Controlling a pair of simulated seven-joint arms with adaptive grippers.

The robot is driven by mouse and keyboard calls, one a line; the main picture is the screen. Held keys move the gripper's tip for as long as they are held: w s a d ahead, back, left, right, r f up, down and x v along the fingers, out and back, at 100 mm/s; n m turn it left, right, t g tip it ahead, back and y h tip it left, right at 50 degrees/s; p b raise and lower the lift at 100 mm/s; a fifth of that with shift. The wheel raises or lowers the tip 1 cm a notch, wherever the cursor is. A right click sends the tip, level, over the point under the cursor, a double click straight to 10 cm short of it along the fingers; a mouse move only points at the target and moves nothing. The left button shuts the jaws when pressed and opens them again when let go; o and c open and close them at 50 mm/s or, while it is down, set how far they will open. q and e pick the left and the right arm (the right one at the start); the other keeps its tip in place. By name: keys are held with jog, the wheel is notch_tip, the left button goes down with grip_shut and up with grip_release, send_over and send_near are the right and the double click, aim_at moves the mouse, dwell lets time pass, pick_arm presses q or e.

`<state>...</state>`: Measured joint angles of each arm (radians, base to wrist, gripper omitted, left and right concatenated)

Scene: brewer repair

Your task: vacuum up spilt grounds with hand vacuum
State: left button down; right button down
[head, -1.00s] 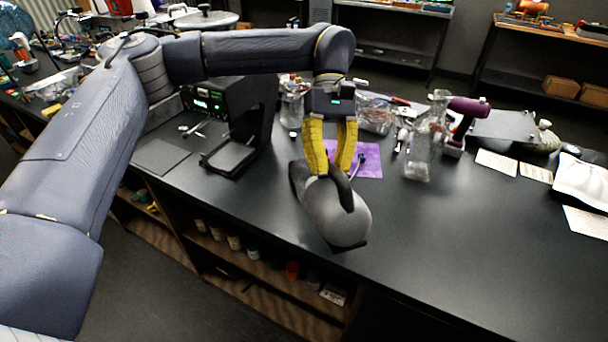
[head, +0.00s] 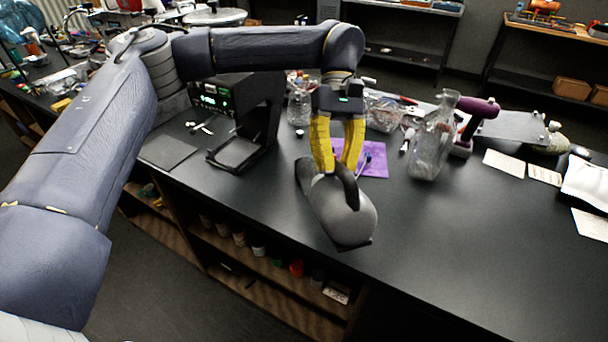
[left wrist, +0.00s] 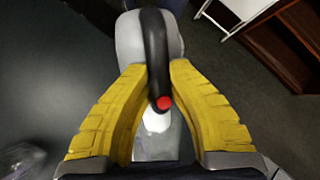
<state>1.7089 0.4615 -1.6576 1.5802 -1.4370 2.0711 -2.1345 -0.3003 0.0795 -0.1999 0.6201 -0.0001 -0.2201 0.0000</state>
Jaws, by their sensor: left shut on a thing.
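The hand vacuum (head: 343,214) is grey with a black looped handle. My left gripper (head: 341,172) has yellow fingers shut on its handle, and holds it over the front edge of the dark counter. In the left wrist view the vacuum's grey body (left wrist: 129,42) and black handle (left wrist: 153,40) with a red button (left wrist: 164,103) show between the fingers (left wrist: 158,90). No spilt grounds can be made out on the dark counter. My right gripper is not in view.
A purple mat (head: 374,160) lies just behind the vacuum. A glass flask (head: 432,140) and a purple-handled tool (head: 475,118) stand to the right. A black brewer (head: 240,115) stands left. The right front of the counter (head: 480,240) is clear.

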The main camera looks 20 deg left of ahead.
pick_arm(q)
jog(key=shift+r, duration=0.2)
jog(key=shift+r, duration=3.9)
jog(key=shift+n, duration=0.3)
